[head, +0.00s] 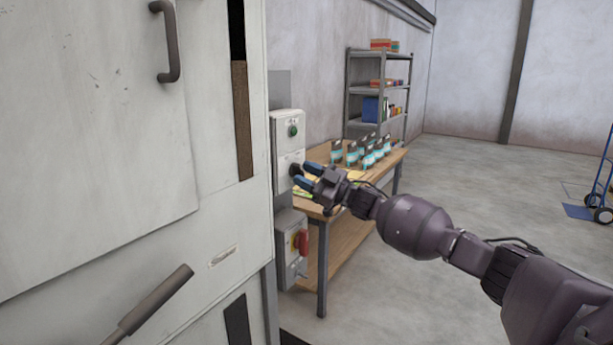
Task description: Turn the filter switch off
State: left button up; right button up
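A pale control box (287,151) is fixed beside the big white machine. It has a green round button (293,131) on its upper part and a dark knob (295,170) on its lower part. Labels on it are too small to read. My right gripper (304,174) is right at the dark knob, its two blue-tipped fingers apart. I cannot tell whether they touch the knob. Below is a grey box (287,262) with a red rotary handle (302,242) on a yellow plate. My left gripper is not in view.
The white machine (90,130) with a dark door handle (169,42) fills the left. A wooden table (345,203) with several small bags (368,156) stands behind my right gripper. A shelf (379,89) stands farther back.

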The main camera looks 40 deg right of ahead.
jog(key=v, duration=1.1)
jog(key=shift+w, duration=0.1)
dwell(0.4)
